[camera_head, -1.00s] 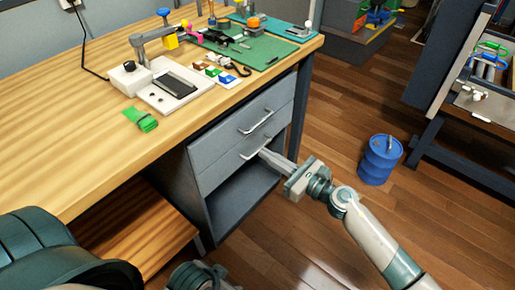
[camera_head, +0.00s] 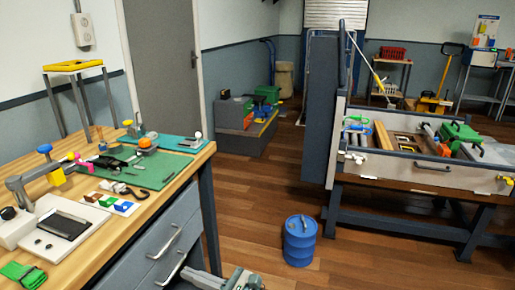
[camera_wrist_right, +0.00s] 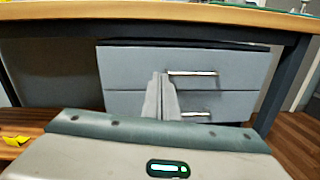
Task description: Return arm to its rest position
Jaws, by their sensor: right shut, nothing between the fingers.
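My right gripper (camera_head: 190,272) shows at the bottom edge of the head view, beside the lower drawer handle (camera_head: 170,268). In the right wrist view its fingers (camera_wrist_right: 160,76) are together with nothing between them. I cannot tell whether the fingertips touch the lower handle. Both drawers look closed. Most of my right arm is below the head view, and my left gripper is out of view.
The workbench (camera_head: 95,240) at the left carries a green mat (camera_head: 150,168), a white tray and small tools. A blue drum (camera_head: 300,240) stands on open wooden floor. A second bench with an open drawer (camera_head: 385,168) stands at the right. A yellow thing (camera_wrist_right: 14,141) shows low left in the wrist view.

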